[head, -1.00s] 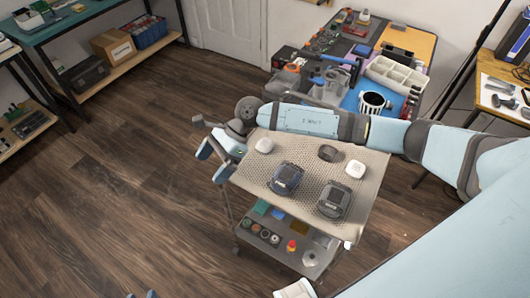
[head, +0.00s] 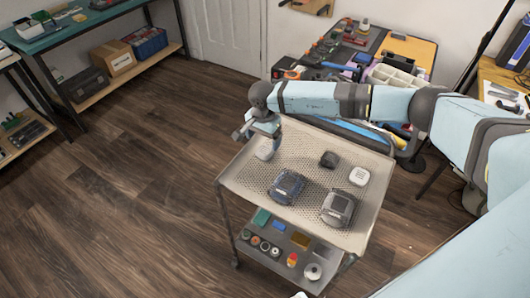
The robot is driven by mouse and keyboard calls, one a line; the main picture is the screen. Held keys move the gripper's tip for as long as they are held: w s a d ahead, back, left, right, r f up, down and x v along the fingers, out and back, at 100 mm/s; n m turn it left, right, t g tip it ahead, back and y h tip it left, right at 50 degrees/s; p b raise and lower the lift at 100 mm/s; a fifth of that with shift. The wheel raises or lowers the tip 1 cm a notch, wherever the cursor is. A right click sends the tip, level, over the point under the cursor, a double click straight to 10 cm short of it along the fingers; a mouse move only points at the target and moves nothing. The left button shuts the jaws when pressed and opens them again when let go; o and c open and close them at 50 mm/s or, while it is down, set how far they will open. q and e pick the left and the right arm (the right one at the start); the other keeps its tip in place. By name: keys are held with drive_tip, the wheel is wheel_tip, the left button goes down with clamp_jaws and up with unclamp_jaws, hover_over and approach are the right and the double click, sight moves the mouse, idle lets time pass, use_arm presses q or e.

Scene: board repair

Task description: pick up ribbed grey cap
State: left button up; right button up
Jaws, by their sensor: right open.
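Small caps lie on the top of a perforated cart (head: 235,178). A pale grey one (head: 266,150) is at the far left, a dark grey one (head: 329,159) at the back middle, and a white one (head: 359,176) at the right. They are too small for me to see ribs, so I cannot tell for sure which is the ribbed grey cap. My right gripper (head: 262,130) is open, pointing down over the cart's back left corner, just above and beside the pale grey cap. It partly hides that cap. My left gripper is not in view.
Two dark devices (head: 287,187) (head: 338,207) stand at the cart's front. The lower shelf (head: 268,258) holds rolls and small boxes. My right arm spans above the cart's back edge. A cluttered bench (head: 400,48) stands behind. Floor at left is clear.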

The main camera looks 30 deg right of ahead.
sight(265, 151)
wheel_tip(265, 151, down, 6)
drive_tip(key=shift+s+d+r, duration=0.15)
drive_tip(key=c, duration=1)
